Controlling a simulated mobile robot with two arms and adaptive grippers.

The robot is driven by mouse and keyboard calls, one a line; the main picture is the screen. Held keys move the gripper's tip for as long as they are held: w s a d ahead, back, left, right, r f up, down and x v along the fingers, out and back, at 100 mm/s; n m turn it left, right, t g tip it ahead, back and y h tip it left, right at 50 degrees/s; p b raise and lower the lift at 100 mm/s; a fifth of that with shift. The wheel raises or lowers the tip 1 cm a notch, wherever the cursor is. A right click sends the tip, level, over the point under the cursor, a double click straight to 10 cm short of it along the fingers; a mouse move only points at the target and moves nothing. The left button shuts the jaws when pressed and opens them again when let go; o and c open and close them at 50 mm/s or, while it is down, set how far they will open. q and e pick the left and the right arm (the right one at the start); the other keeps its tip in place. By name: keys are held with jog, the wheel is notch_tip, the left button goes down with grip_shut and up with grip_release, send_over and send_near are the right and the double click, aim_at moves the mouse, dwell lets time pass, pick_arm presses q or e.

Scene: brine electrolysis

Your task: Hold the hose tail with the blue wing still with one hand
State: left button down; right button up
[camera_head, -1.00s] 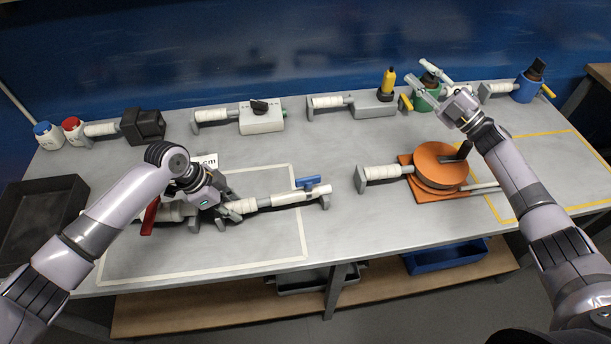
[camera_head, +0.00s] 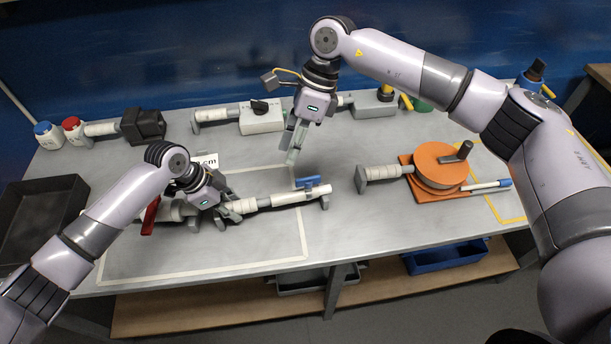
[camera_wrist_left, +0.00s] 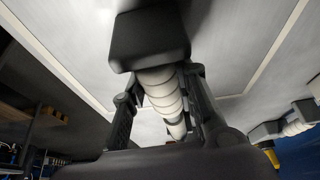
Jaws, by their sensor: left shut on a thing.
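A tail with a red wing (camera_head: 150,215) lies just to the left, partly hidden. My right gripper (camera_head: 293,147) hangs above the table, left of and behind the blue wing; its finger gap is unclear.
An orange reel (camera_head: 438,165) with a dark crank stands at right. A dark tray (camera_head: 40,215) is at left. The front middle of the table is clear.

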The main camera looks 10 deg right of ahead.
aim_at(308, 177)
jog(key=d+f+n+h, duration=0.1)
jog(key=f, duration=0.3)
jog(key=d+f+t+h, duration=0.1)
jog(key=f, duration=0.3)
jog(key=w+d+f+n+t+h, duration=0.1)
jog(key=f+h, duration=0.1)
jog(key=f, duration=0.1)
jog(key=shift+w+d+f+n, duration=0.1)
jog(key=shift+d+f+n, duration=0.2)
jog(key=shift+f, duration=0.1)
grip_shut()
dwell(0.3)
dwell(0.6)
